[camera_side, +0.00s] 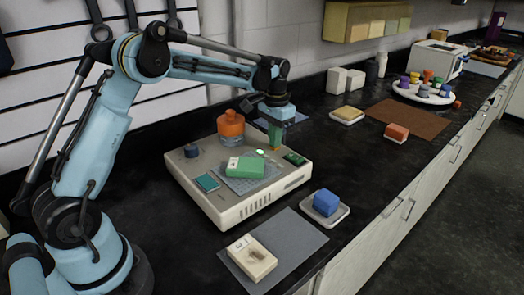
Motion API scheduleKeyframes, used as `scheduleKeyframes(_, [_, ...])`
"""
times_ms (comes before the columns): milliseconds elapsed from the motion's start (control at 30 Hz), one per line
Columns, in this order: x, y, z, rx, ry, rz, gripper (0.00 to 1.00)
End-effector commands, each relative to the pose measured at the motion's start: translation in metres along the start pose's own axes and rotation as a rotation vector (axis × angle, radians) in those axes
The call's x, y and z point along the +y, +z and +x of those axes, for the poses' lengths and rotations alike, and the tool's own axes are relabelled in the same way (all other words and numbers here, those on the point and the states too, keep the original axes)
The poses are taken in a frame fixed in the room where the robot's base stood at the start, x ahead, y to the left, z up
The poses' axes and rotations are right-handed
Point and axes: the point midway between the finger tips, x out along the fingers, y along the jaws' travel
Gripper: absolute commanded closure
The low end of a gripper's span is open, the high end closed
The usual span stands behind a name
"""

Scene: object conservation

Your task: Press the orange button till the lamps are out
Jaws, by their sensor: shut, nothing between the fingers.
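A pale box-shaped device (228,207) stands on the black counter. At its back edge is a rounded orange piece (231,123) on a clear, orange-tinted base; it is the only plainly orange part on the device, and I cannot tell for certain that it is the button. A small pale, bright spot (260,153) shows near the device's middle; I cannot tell whether it is a lit lamp. My gripper (275,148) points down over the right rear of the device, right of the orange piece and apart from it. It is shut and empty. Whether its tips touch the device is unclear.
A green block (245,167), a teal block (207,183) and a dark green piece (294,159) lie on the device. A blue block (325,200) on a dish and a cream box (251,257) on a grey mat (297,238) are in front.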

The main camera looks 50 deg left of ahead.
Motion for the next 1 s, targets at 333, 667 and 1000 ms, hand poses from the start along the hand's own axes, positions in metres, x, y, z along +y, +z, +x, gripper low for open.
scheduleKeyframes(333, [0.0, 0.0, 0.0, 0.0, 0.0, 0.0, 1.0])
scheduleKeyframes(667, [0.0, 0.0, -0.014, 0.0, 0.0, 0.0, 1.0])
scheduleKeyframes(1000, [0.0, 0.0, -0.038, 0.0, 0.0, 0.0, 1.0])
